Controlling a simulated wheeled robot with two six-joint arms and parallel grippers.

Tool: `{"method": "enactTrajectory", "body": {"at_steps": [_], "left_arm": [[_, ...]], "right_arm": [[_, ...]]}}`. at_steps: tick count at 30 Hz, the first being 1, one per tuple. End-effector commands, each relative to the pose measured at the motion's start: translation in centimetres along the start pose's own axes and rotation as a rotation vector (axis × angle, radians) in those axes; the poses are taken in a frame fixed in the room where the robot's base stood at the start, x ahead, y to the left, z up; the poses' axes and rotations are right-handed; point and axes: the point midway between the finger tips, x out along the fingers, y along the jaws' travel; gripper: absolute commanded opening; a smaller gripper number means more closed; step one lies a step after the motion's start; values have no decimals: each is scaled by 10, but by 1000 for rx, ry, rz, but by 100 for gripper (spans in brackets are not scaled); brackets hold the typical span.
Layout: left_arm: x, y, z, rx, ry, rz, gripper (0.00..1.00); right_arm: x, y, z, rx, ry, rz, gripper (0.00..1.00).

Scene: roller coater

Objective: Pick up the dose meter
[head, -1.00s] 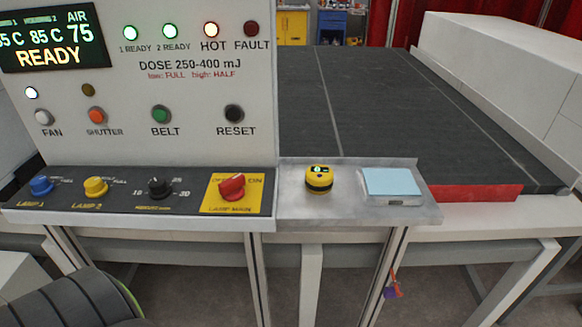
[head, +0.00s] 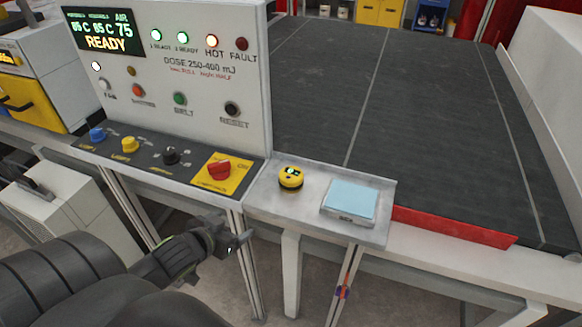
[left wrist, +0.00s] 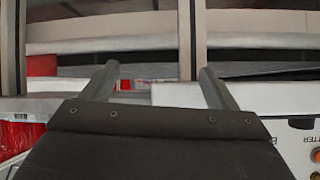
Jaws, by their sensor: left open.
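The dose meter (head: 290,177) is a small round yellow and black puck with a little lit display. It sits on the metal shelf (head: 268,208) right of the control panel. My left gripper (head: 246,239) is in front of and below the shelf's left part in the head view, apart from the meter and empty. In the left wrist view its two fingers (left wrist: 158,82) stand apart with nothing between them. The meter cannot be made out in the left wrist view. My right gripper is not in view.
A light-blue pad (head: 350,198) lies on the shelf right of the meter. A dark conveyor belt (head: 400,120) with a red front edge (head: 450,227) runs behind.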

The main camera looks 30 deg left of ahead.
Motion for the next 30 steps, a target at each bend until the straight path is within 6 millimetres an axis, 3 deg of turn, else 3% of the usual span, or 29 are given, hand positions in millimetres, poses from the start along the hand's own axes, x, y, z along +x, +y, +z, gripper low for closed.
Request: {"method": "enactTrajectory", "body": {"at_steps": [1, 6, 12, 16, 30], "left_arm": [[-20, 7, -28, 7, 35, 25, 81], [-65, 30, -89, 6, 137, 114, 81], [-95, 48, -120, 2, 194, 182, 81], [-89, 53, -123, 1, 204, 193, 81], [-41, 61, -131, 2, 205, 191, 81]], "right_arm": [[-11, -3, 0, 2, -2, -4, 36], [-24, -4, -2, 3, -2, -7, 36], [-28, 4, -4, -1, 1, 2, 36], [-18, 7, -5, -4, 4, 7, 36], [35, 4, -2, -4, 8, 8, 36]]}}
